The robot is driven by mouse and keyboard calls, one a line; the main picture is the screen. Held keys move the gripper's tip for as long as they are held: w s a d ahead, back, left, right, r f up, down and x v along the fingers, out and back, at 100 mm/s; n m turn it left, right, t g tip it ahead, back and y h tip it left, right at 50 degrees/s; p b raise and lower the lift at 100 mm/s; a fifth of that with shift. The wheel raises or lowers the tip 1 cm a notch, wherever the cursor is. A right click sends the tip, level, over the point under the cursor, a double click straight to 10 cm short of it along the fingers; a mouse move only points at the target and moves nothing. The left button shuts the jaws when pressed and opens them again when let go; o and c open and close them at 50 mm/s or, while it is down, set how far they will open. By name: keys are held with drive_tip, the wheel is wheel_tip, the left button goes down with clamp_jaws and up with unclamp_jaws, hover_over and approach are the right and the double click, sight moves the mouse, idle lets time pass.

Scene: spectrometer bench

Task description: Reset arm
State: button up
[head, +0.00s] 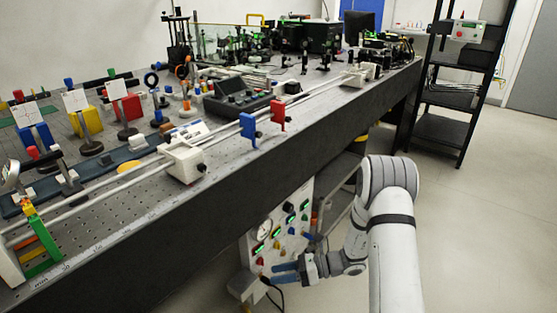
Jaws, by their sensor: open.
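My gripper (284,274) is at the lower middle of the head view, at the end of my white arm. Its blue fingers are apart with nothing seen between them. It is in front of the lower part of a white control panel (284,228) under the bench. The panel carries a round gauge, lit green displays and several coloured knobs. I cannot tell whether the fingers touch the panel. My arm reaches in from the lower right, bent at the elbow.
The long dark-sided optical bench (190,245) runs diagonally above the gripper. Rails, mounts and coloured holders stand on it. A grey box (241,286) with a black cable is left of the gripper. A black shelf rack (440,130) stands at the back right. The right floor (485,230) is clear.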

drive_tip(key=s+d+r+n+t+h+p, duration=0.1)
drive_tip(key=s+d+r+n+h+p, duration=0.3)
drive_tip(key=r, duration=1.1)
drive_tip(key=s+d+r+n+t+h+p, duration=0.1)
drive_tip(key=s+d+r+n+h+p, duration=0.4)
drive_tip(key=s+r+n+p, duration=0.4)
drive_tip(key=s+d+r+n+t+h+p, duration=0.1)
drive_tip(key=s+d+r+n+h+p, duration=0.4)
drive_tip(key=r, duration=1.8)
drive_tip(key=shift+s+d+n+t+h+p, duration=0.15)
drive_tip(key=shift+s+n+t+h+p, duration=0.25)
drive_tip(key=shift+s+n+h+p, duration=1.2)
drive_tip(key=shift+w+r+n+y, duration=0.1)
drive_tip(key=shift+w+n+y, duration=0.3)
drive_tip(key=shift+n+y, duration=0.35)
